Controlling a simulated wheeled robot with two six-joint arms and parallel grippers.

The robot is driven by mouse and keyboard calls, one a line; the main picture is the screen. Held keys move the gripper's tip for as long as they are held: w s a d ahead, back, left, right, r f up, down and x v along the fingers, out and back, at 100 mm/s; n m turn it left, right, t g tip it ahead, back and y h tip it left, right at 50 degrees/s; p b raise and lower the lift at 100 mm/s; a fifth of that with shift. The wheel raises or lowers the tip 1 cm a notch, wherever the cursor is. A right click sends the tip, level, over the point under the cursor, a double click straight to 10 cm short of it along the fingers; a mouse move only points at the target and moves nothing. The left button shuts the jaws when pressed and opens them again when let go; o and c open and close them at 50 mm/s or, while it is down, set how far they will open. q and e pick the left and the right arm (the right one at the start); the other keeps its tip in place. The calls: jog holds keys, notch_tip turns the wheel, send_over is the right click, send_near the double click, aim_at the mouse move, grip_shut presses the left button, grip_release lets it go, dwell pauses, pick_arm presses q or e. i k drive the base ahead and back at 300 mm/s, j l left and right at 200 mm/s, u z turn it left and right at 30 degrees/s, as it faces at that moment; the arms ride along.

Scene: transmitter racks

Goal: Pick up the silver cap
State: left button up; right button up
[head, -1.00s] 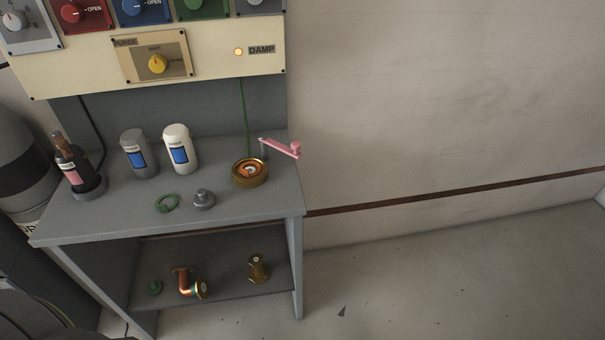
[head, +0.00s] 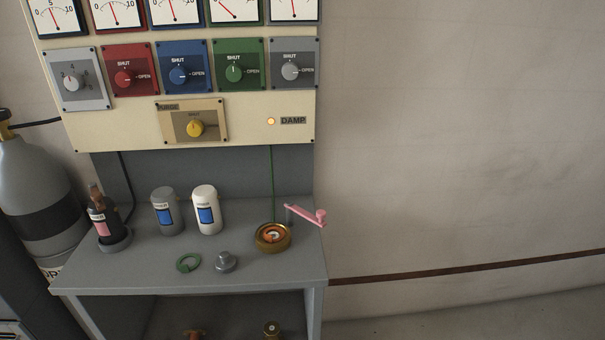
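The silver cap (head: 226,262) sits on the grey bench top (head: 150,272), near its front edge. It is a small round grey piece with a raised knob. A green ring (head: 188,263) lies just to its left, apart from it. A brass round fitting (head: 273,237) stands to its right and further back. Neither of my grippers shows in the head view.
A dark bottle (head: 103,222), a grey canister (head: 168,212) and a white canister (head: 207,210) stand behind the cap. A panel (head: 90,125) rises above. A gas cylinder (head: 35,190) stands left.

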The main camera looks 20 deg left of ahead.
aim_at(226, 263)
jog(key=u, duration=1.3)
